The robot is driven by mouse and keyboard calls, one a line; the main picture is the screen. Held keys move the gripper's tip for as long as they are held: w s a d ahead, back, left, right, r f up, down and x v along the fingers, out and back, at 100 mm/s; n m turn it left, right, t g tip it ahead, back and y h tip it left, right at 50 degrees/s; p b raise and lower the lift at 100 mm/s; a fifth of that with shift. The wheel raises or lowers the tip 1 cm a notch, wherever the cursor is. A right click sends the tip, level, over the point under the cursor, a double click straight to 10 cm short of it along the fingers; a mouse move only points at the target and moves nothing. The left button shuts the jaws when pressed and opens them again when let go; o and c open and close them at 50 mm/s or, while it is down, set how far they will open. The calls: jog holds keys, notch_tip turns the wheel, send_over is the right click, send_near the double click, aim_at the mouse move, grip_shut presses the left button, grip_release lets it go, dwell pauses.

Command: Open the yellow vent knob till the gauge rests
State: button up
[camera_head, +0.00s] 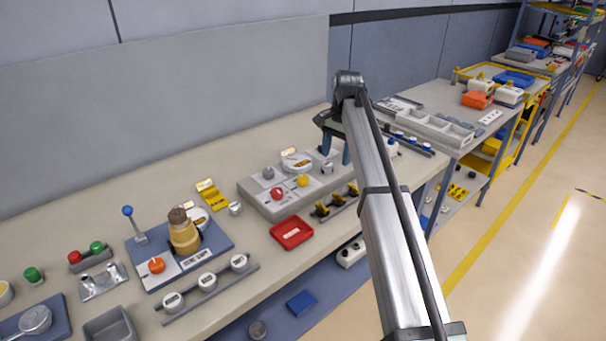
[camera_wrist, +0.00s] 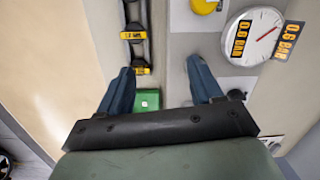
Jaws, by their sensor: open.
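The yellow vent knob (camera_head: 303,181) stands on a grey raised panel (camera_head: 262,208) at the middle of the bench. In the wrist view the yellow knob (camera_wrist: 205,5) is cut off by the top edge. A round white gauge (camera_head: 297,164) sits behind the knob on the panel. In the wrist view the gauge (camera_wrist: 248,42) shows a red needle and orange "0.6 BAR" labels. My gripper (camera_head: 336,151) points down over the panel's right end, to the right of the yellow knob and apart from it. In the wrist view my gripper (camera_wrist: 161,69) is open, with nothing between its fingers.
A red knob (camera_head: 277,194) and a grey knob (camera_head: 268,173) share the panel. A rail with yellow-and-black pieces (camera_head: 322,210) and a red tray (camera_head: 291,233) lie in front. A blue board with a tan bottle (camera_head: 183,236) stands at left.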

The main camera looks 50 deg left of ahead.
jog(key=n+t, duration=0.1)
send_near(303, 177)
notch_tip(303, 177, down, 9)
jog(key=shift+s+a+r, duration=0.1)
jog(key=shift+s+r, duration=0.05)
jog(key=shift+r, duration=0.05)
dwell(0.5)
jog(key=shift+c, duration=0.2)
jog(key=c, duration=1)
